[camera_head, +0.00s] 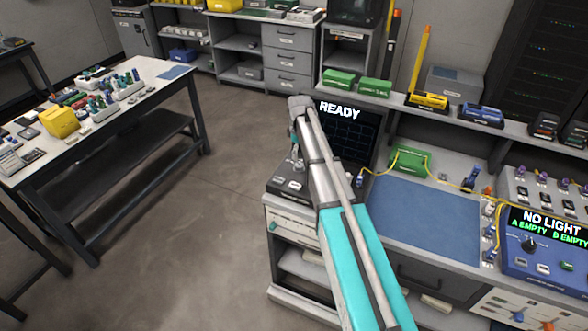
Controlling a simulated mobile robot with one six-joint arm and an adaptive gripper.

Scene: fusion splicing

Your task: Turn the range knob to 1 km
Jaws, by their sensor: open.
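A dark instrument with a screen reading "READY" (352,138) stands at the left end of the bench, largely covered by my arm. My gripper (297,163) hangs from the arm's end just above this panel, open, small and partly hidden by the arm. I cannot tell whether it touches anything. A blue instrument (545,262) at the right reads "NO LIGHT", "A EMPTY", "B EMPTY" and has a dark knob (528,243).
A blue mat (425,222) lies clear on the bench. A green case (410,160) with a yellow cable sits behind it. A shelf (400,101) above holds green boxes and yellow and blue tools. A cluttered table (140,112) stands left across open floor.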

